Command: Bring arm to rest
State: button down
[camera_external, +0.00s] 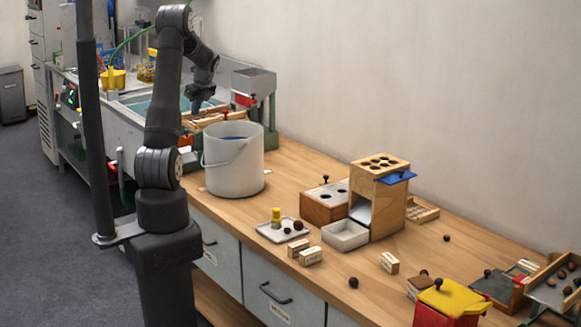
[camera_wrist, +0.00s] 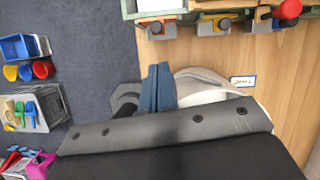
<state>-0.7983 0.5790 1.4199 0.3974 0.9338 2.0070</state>
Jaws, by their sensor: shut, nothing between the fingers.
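My gripper (camera_external: 196,106) hangs at the upper left of the external view, pointing down, beyond the white bucket (camera_external: 222,176) as seen from the camera. In the wrist view my gripper's blue fingers (camera_wrist: 158,72) are together, with nothing held between them. The bucket's pale rim (camera_wrist: 206,74) shows just right of the fingers in the wrist view, partly hidden by my gripper's body. Whether the fingers are directly over the bucket, I cannot tell.
A wooden rack (camera_external: 213,117) and a grey hopper (camera_external: 254,82) stand behind the bucket. Right of it on the bench are a small tray (camera_external: 271,236), a wooden dispenser box (camera_external: 385,208), a red box with yellow lid (camera_external: 450,300) and loose chestnuts. Grey floor lies left.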

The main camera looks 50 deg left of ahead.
jog(key=w+d+x, duration=0.1)
jog(key=x, duration=0.7)
jog(key=r, duration=0.1)
jog(key=d+r, duration=0.2)
jog(key=shift+s+d+r, duration=0.1)
jog(key=shift+s+r, duration=0.2)
jog(key=shift+f, duration=0.15)
